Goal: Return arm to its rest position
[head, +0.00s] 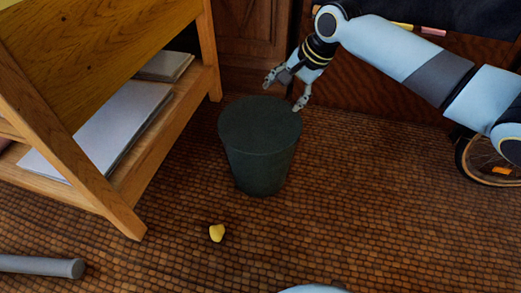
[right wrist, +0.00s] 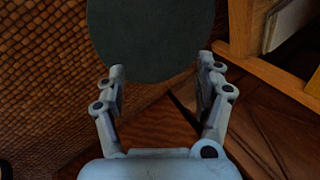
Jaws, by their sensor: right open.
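My right gripper (head: 286,88) is open and empty above the far rim of a dark green round bin (head: 262,165). Its arm reaches in from the right. In the right wrist view the two fingers (right wrist: 160,85) stand apart with nothing between them, and the bin's dark round top (right wrist: 150,35) lies beyond the fingertips. My left gripper is not in view.
A wooden drafting stand (head: 130,190) with paper on its shelf is at the left. A small yellow object (head: 217,233) lies on the woven floor in front of the bin. A wheel (head: 490,165) stands at the right. A grey cylinder (head: 40,265) is at lower left.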

